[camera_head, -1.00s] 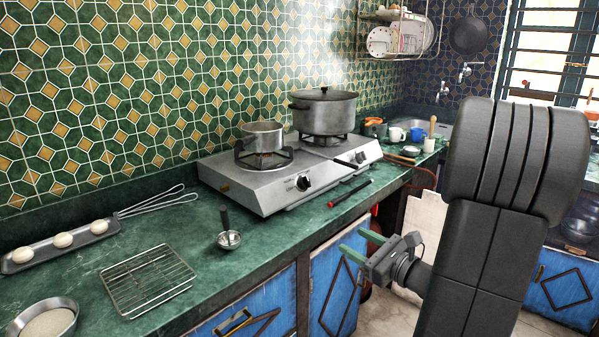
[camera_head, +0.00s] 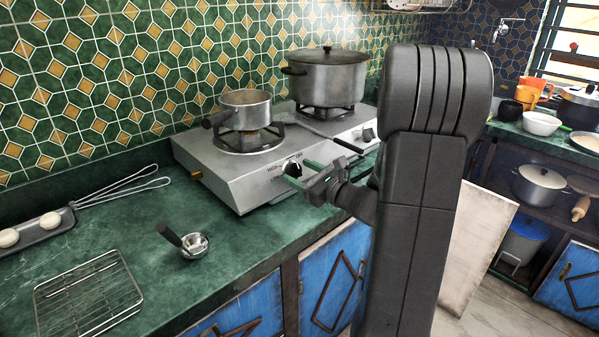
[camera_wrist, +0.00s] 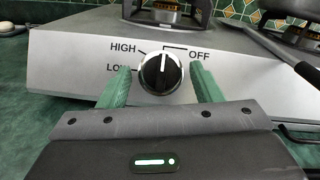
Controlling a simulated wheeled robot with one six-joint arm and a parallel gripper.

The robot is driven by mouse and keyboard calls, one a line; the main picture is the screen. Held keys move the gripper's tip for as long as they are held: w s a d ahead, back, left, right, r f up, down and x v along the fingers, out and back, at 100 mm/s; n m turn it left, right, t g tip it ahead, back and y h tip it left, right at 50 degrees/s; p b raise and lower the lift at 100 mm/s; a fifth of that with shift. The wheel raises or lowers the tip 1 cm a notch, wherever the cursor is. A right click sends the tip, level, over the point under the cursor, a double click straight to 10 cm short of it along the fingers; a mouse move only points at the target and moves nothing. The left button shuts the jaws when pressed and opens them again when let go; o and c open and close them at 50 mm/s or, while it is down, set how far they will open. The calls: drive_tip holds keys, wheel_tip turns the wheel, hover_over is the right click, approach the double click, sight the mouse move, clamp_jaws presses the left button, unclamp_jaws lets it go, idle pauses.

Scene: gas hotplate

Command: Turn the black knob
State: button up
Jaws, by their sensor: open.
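The black knob (camera_wrist: 161,73) is on the front panel of the silver gas hotplate (camera_wrist: 75,62). Its white mark points almost straight up, towards the line beside OFF; HIGH and LOW are printed to its left. In the head view the knob (camera_head: 292,169) is partly hidden by my gripper (camera_head: 301,172). My gripper is open, its green fingers on the left and right of the knob in the wrist view. I see space between each finger and the knob; how far the tips reach along it is unclear.
A small pot (camera_head: 246,110) and a large lidded pot (camera_head: 326,80) stand on the burners. A second knob (camera_head: 368,135) is farther right. A ladle (camera_head: 194,244) and wire rack (camera_head: 88,297) lie on the green counter (camera_head: 240,235).

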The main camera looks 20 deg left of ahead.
drive_tip(key=shift+w+a, duration=0.15)
drive_tip(key=shift+a, duration=0.3)
drive_tip(key=shift+c, duration=0.2)
drive_tip(key=c, duration=1)
drive_tip(key=shift+o, duration=0.2)
